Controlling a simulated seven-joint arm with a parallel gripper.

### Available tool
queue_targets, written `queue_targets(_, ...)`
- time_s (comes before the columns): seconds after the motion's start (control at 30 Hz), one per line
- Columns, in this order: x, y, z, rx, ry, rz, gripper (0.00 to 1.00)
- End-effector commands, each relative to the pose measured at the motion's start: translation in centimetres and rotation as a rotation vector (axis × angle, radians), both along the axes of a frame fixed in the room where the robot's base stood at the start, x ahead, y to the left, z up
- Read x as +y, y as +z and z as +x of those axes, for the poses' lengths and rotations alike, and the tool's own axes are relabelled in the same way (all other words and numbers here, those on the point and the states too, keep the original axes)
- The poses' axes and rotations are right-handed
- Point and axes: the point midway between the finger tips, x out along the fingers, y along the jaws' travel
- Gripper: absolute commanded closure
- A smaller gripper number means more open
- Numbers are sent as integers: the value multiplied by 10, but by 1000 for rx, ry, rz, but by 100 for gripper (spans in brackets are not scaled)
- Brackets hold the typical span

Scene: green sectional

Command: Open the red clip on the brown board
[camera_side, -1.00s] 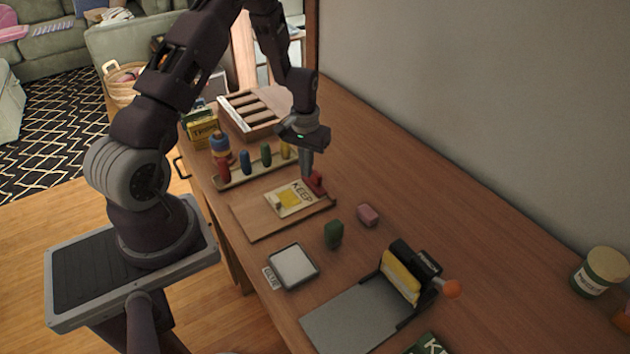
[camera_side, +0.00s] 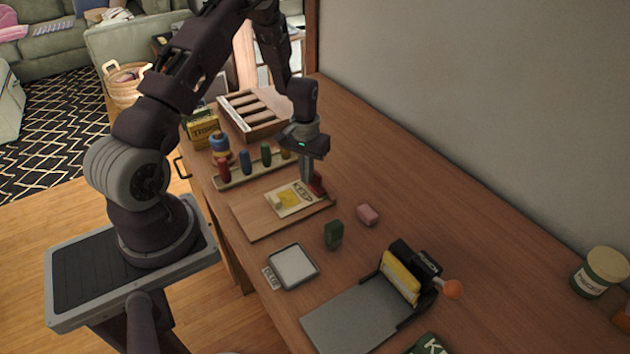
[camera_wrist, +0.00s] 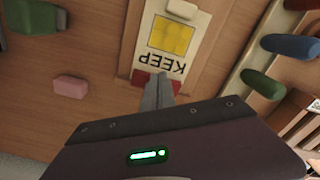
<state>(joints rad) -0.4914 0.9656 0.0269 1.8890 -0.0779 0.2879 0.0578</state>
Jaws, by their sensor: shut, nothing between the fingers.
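The brown board (camera_side: 258,221) lies flat on the bench in the side view, with a white card marked KEEP (camera_side: 283,206) bearing a yellow square on it. The red clip (camera_side: 319,186) is at the board's far right end, at the card's edge. My gripper (camera_side: 307,187) points down at the clip, shut and empty, and hides part of it. In the wrist view the red clip (camera_wrist: 139,77) shows on both sides of the closed fingers (camera_wrist: 158,82), beside the word KEEP. Whether the fingers touch the clip, and whether its jaw is raised, I cannot tell.
A rack of coloured pegs (camera_side: 224,182) stands close behind the board. A green block (camera_side: 333,234) and a pink block (camera_side: 368,214) lie to the right. A white tray (camera_side: 267,274) and a grey-plated press (camera_side: 345,320) are nearer.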

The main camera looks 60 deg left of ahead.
Motion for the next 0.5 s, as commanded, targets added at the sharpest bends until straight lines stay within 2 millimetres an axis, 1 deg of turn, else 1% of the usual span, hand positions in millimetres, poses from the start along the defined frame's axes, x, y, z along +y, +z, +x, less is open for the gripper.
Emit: queue_targets(0.5, 0, 0, 10, 0, 0, 0, 100)
